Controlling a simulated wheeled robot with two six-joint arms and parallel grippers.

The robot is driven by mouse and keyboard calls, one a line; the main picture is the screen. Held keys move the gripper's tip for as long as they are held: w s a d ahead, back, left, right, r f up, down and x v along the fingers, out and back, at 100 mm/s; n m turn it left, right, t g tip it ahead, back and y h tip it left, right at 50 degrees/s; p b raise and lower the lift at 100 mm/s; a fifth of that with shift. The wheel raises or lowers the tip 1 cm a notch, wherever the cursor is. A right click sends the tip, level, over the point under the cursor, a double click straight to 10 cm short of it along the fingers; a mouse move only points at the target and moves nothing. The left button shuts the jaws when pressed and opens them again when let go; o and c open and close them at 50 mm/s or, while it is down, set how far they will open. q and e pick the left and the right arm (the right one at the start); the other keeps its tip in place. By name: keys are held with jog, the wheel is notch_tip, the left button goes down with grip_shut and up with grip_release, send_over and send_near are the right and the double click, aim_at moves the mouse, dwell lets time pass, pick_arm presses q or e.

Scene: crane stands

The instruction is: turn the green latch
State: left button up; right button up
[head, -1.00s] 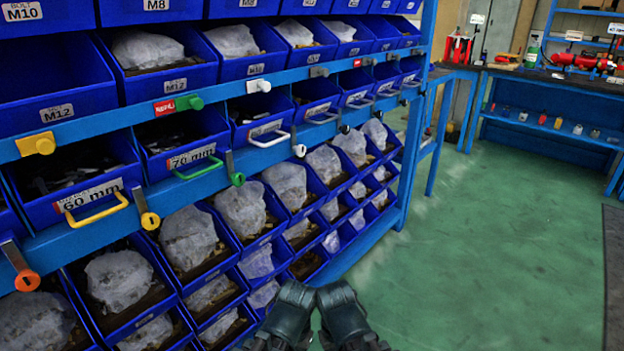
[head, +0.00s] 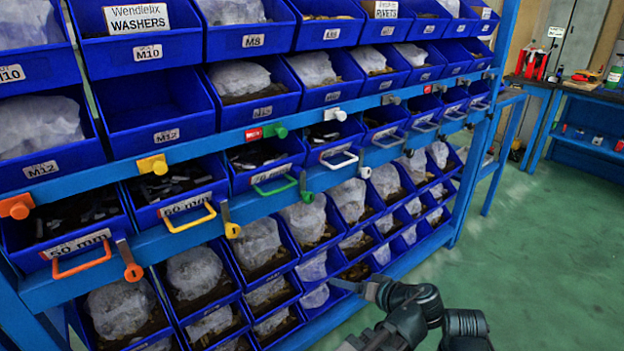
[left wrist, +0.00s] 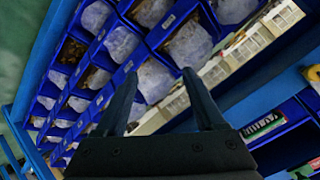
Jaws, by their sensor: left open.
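The green latch (head: 306,196) is a short metal bar with a green knob at its lower end. It hangs about upright on the blue rail, just right of the green-handled drawer (head: 272,184). A separate green knob (head: 280,130) sits on the rail above that drawer. In the left wrist view my left gripper (left wrist: 158,88) is open and empty, facing the bins. I cannot pick out the green latch there. My right gripper does not show.
An orange latch (head: 133,272), a yellow latch (head: 232,230) and a white latch (head: 365,172) hang on the same rail. The orange-handled drawer (head: 80,268) is at the left. Lower bins (head: 190,270) hold bagged parts. Green floor (head: 540,270) is clear at right.

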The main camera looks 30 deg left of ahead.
aim_at(311, 198)
pick_arm(q)
notch_tip(311, 198, up, 16)
jog(key=w+a+n+t+y+p, duration=0.3)
jog(key=n+y, duration=0.2)
jog(key=y, duration=0.1)
jog(key=x, duration=1.3)
jog(key=shift+a+f, duration=0.2)
jog(key=shift+a, duration=0.05)
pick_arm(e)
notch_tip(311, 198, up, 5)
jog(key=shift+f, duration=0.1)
pick_arm(q)
jog(key=shift+c, duration=0.3)
grip_shut()
